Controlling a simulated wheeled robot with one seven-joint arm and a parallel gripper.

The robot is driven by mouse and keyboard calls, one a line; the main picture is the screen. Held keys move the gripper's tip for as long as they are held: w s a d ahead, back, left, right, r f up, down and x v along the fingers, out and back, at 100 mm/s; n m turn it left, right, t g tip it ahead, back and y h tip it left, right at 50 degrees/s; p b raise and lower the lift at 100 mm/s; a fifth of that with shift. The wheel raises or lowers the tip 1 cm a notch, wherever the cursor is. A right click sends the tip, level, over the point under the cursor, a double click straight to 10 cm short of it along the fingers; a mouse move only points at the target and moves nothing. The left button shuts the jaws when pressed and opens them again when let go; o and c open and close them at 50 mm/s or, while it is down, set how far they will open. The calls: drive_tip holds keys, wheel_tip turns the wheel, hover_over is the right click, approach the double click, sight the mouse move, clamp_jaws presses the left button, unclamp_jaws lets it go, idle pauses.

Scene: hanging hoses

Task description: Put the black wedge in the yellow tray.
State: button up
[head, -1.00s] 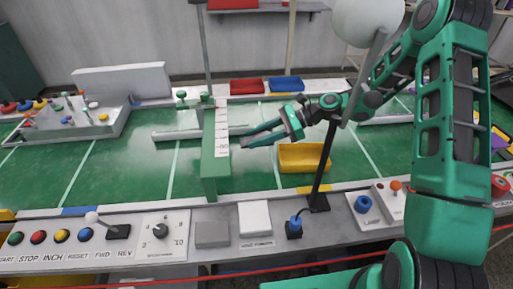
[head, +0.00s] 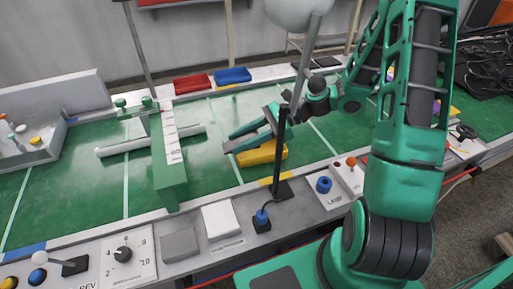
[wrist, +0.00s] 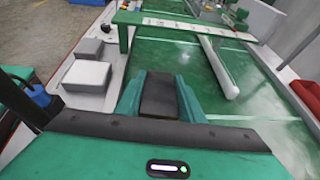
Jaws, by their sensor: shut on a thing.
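The black wedge (wrist: 158,95) shows in the wrist view as a dark block between my two green fingers. My gripper (wrist: 159,100) is shut on it. In the head view my gripper (head: 231,141) points left, in front of the upper left part of the yellow tray (head: 264,154) in the picture. The wedge cannot be made out in the head view. The tray lies on the green surface, its far left part hidden by my gripper. The tray's inside is hardly visible, and the gripper's height above it cannot be told.
A green gantry with a white scale (head: 172,135) stands left of my gripper. A black post (head: 279,150) rises in front of the tray. Red (head: 192,84) and blue (head: 233,75) trays sit along the back. A control strip with buttons and grey blocks (head: 180,244) runs along the front.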

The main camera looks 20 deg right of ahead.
hover_over(259, 151)
wheel_tip(259, 151, down, 5)
drive_tip(key=shift+s+f, duration=0.1)
drive_tip(key=shift+f, duration=2.05)
drive_tip(key=o, duration=0.8)
drive_tip(key=shift+f, duration=0.1)
drive_tip(key=shift+o, duration=0.2)
